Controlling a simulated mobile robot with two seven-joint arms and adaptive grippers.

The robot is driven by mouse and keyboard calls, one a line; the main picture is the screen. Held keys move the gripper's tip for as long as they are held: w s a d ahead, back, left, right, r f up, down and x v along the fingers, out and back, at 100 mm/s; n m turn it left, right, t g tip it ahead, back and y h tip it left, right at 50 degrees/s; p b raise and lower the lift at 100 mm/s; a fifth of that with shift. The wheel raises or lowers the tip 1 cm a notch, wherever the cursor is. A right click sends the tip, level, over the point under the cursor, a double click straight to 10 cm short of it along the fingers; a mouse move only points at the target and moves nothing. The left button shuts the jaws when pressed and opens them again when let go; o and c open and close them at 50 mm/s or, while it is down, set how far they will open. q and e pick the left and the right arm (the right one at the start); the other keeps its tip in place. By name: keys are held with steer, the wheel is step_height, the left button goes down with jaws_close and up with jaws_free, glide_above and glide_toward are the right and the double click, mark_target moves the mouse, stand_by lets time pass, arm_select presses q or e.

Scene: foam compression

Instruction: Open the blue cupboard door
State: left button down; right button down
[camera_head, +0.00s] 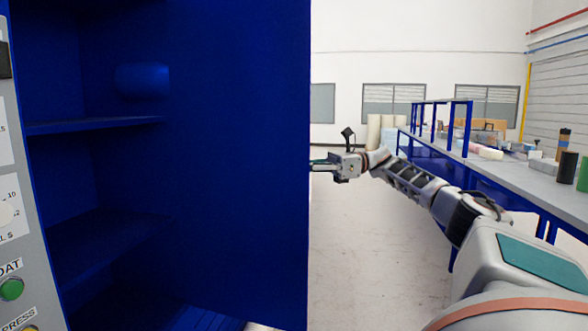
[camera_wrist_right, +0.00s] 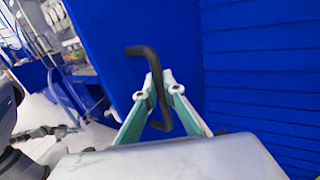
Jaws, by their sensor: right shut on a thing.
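The blue cupboard (camera_head: 115,126) stands open at the left of the head view, with its inner shelves showing. Its blue door (camera_head: 240,160) is swung out and fills the middle of that view. My right gripper (camera_head: 322,165) is at the door's right edge, on its far side, its fingertips partly hidden there. In the right wrist view, the gripper (camera_wrist_right: 160,92) has its fingers closed around a black bent handle (camera_wrist_right: 152,62) on the blue door face (camera_wrist_right: 120,25). My left gripper is not seen in either view.
A grey panel with labels and buttons (camera_head: 12,289) stands at the far left. A long workbench (camera_head: 515,172) with several items runs along the right, beyond my right arm. The pale floor (camera_head: 365,260) between door and bench is clear.

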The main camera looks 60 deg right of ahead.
steer(key=c, duration=2.1)
jaws_free()
steer(key=shift+c, duration=0.2)
steer(key=v, duration=1.1)
steer(key=shift+s+d, duration=0.25)
steer(key=shift+d, duration=0.05)
steer(key=shift+s, duration=0.1)
